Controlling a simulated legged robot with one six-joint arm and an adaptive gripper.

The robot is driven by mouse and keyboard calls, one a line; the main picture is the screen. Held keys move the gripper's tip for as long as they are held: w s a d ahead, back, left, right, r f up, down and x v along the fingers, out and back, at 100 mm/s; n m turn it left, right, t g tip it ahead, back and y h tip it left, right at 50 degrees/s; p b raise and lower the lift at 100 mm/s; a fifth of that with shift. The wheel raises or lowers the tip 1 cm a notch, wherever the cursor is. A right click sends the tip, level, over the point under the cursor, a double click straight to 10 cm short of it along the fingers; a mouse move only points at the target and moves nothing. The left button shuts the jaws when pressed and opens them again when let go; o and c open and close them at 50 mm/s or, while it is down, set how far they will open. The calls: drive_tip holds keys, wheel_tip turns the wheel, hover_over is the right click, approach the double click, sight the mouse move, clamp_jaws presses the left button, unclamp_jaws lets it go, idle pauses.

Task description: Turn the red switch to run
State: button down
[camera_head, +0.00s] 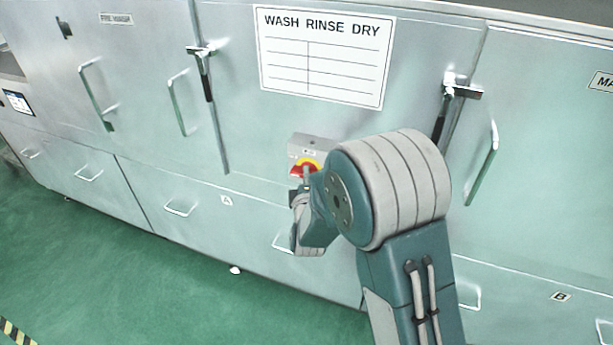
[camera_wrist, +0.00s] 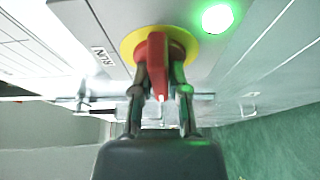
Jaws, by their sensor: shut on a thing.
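The red switch (camera_head: 303,171) sits on a yellow disc on a grey box on the front of the metal cabinet. In the wrist view the red switch handle (camera_wrist: 157,58) stands out from the yellow disc (camera_wrist: 128,47), and a RUN label (camera_wrist: 104,57) is on the plate to its left. My gripper (camera_wrist: 160,92) is shut on the red handle, with one finger on each side. In the head view my arm reaches to the switch and hides part of it and the gripper's fingertips. A white mark on the handle's end points down in the wrist view.
A green lamp (camera_wrist: 217,18) glows beside the switch in the wrist view. The cabinet carries a WASH RINSE DRY sign (camera_head: 324,57), door handles (camera_head: 97,95) and a latch (camera_head: 205,75) that stick out. The green floor (camera_head: 130,270) in front is mostly clear.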

drive_tip(key=shift+a+f+m, duration=0.1)
drive_tip(key=shift+f+m, duration=0.1)
drive_tip(key=shift+m, duration=0.1)
drive_tip(key=m+t, duration=0.1)
drive_tip(key=m, duration=0.2)
drive_tip(key=shift+s+f, duration=0.1)
drive_tip(key=shift+f, duration=0.05)
drive_tip(key=m+t+h, duration=0.1)
drive_tip(key=m, duration=0.2)
drive_tip(key=m+t+h, duration=0.1)
drive_tip(key=m, duration=0.2)
drive_tip(key=shift+a, duration=0.1)
drive_tip(key=m+h, duration=0.1)
drive_tip(key=m, duration=0.2)
drive_tip(key=m+h, duration=0.2)
drive_tip(key=m, duration=0.1)
drive_tip(key=shift+f+t, duration=0.1)
drive_tip(key=shift+t, duration=0.2)
drive_tip(key=shift+m+h, duration=0.8)
drive_tip(key=shift+m, duration=0.75)
drive_tip(key=shift+m+h, duration=0.8)
drive_tip(key=shift+m, duration=1.15)
drive_tip(key=c, duration=0.7)
unclamp_jaws()
drive_tip(key=shift+a, duration=0.1)
drive_tip(key=shift+c, duration=0.2)
drive_tip(key=shift+o, duration=0.5)
drive_tip(key=shift+a, duration=0.1)
